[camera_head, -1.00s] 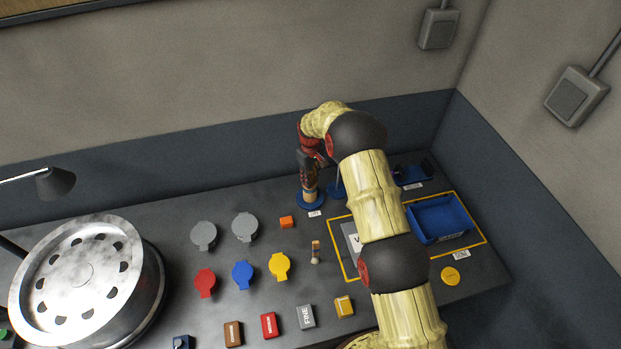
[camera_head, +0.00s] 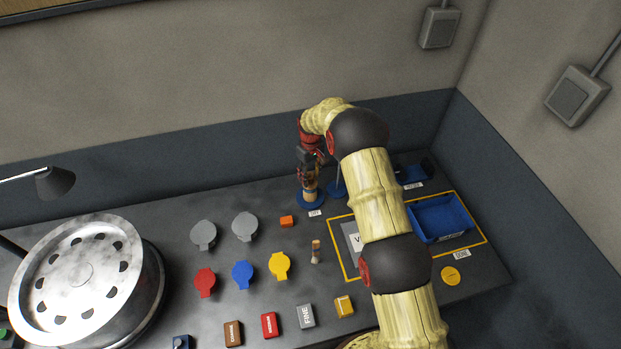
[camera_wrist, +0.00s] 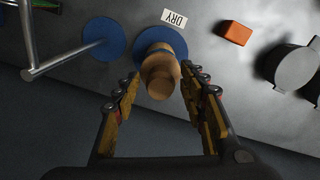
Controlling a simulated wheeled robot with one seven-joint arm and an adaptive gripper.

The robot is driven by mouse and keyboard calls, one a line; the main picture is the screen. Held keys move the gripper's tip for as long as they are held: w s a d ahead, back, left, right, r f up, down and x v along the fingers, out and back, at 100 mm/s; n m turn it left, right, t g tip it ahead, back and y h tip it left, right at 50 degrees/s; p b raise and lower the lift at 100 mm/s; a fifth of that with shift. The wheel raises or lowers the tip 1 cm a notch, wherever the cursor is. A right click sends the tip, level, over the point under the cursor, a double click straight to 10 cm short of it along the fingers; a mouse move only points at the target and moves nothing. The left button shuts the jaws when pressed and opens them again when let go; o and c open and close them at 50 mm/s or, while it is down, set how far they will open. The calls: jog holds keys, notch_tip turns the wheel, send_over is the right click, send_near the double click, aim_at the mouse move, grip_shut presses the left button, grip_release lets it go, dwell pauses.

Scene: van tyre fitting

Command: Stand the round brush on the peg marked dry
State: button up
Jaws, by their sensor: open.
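The round brush (camera_wrist: 158,72), a tan wooden piece seen from its end, stands over a round blue base (camera_wrist: 172,38) with a white DRY label (camera_wrist: 173,19) beside it. The peg itself is hidden beneath the brush. In the head view, the brush (camera_head: 310,188) looks upright on the blue base (camera_head: 311,199). My gripper (camera_wrist: 160,90) is open, with one finger on each side of the brush's near end. Gaps show between the fingers and the brush. In the head view, my gripper (camera_head: 307,172) is just above the base.
A second blue base (camera_wrist: 103,40) with a metal rod stands close by. An orange block (camera_wrist: 234,33) and grey discs (camera_head: 245,226) lie to one side. A small brush (camera_head: 316,252), a blue tray (camera_head: 467,226) and a wheel (camera_head: 85,275) are also on the bench.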

notch_tip(320, 180, up, 11)
jog(key=b, duration=0.1)
jog(key=s+d+r+m+t, duration=0.1)
jog(key=s+d+r, duration=0.25)
jog(key=r, duration=0.45)
jog(key=s+d+r+m, duration=0.1)
jog(key=s+d+r, duration=0.1)
jog(key=s+r, duration=0.4)
jog(key=s+d+r+m+t, duration=0.1)
jog(key=s+d+r, duration=0.15)
jog(key=r, duration=0.65)
jog(key=s+d+r+m+t, duration=0.15)
jog(key=s+r, duration=0.25)
jog(key=s, duration=0.4)
jog(key=s+d+r, duration=0.3)
jog(key=s+r, duration=0.1)
jog(key=s, duration=0.4)
jog(key=s+d+f+m+t, duration=0.1)
jog(key=s, duration=0.8)
jog(key=s+d+f+m+t, duration=0.1)
jog(key=s+d, duration=0.1)
jog(key=s, duration=0.7)
jog(key=shift+s, duration=0.4)
jog(key=shift+m, duration=0.25)
